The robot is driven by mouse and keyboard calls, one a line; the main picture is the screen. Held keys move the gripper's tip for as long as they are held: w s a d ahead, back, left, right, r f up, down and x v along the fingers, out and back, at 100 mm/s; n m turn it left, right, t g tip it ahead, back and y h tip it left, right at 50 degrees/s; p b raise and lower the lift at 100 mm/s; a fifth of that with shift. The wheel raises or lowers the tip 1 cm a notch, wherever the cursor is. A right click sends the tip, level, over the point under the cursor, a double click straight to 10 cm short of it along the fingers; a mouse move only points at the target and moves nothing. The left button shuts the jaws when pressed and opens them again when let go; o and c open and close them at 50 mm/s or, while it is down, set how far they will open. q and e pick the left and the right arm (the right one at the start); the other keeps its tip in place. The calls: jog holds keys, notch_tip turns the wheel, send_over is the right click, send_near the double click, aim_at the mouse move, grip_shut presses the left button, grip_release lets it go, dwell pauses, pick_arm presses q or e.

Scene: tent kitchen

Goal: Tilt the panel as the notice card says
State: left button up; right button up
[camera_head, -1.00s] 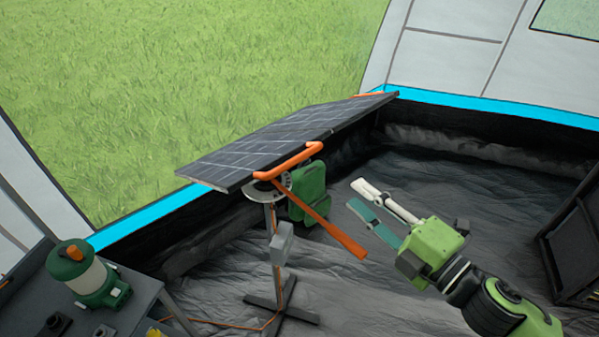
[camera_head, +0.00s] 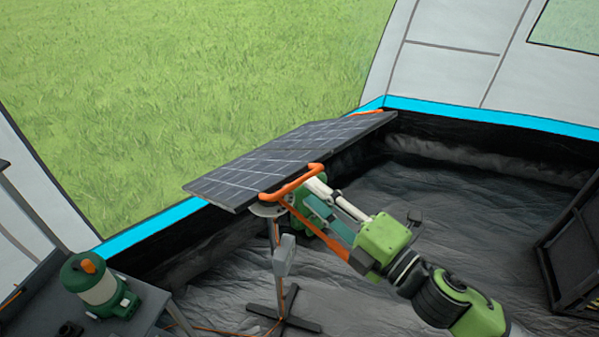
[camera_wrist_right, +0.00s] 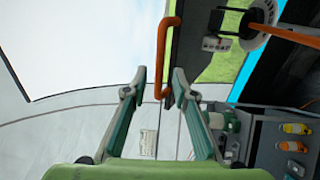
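The dark solar panel (camera_head: 290,150) stands tilted on a post with a cross-shaped foot (camera_head: 285,318). An orange handle (camera_head: 292,184) runs along its near edge, and an orange lever (camera_head: 335,246) slants down from below it, partly hidden by my gripper. My right gripper (camera_head: 313,194) is at the handle's right part. In the right wrist view my right gripper (camera_wrist_right: 161,78) has its fingers apart, with the end of the orange handle (camera_wrist_right: 162,58) between the tips; contact is unclear. A pale card (camera_wrist_right: 148,143) shows there, its text unreadable. My left gripper is out of view.
A grey table at the left holds a green lantern (camera_head: 100,285). A dark shelf (camera_head: 580,245) is at the right. The tent floor (camera_head: 450,200) between is clear. Bottles (camera_wrist_right: 295,129) show in the wrist view.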

aim_at(301, 184)
jog(key=p+x, duration=0.1)
jog(key=x, duration=0.4)
jog(key=shift+w+a, duration=0.15)
grip_shut()
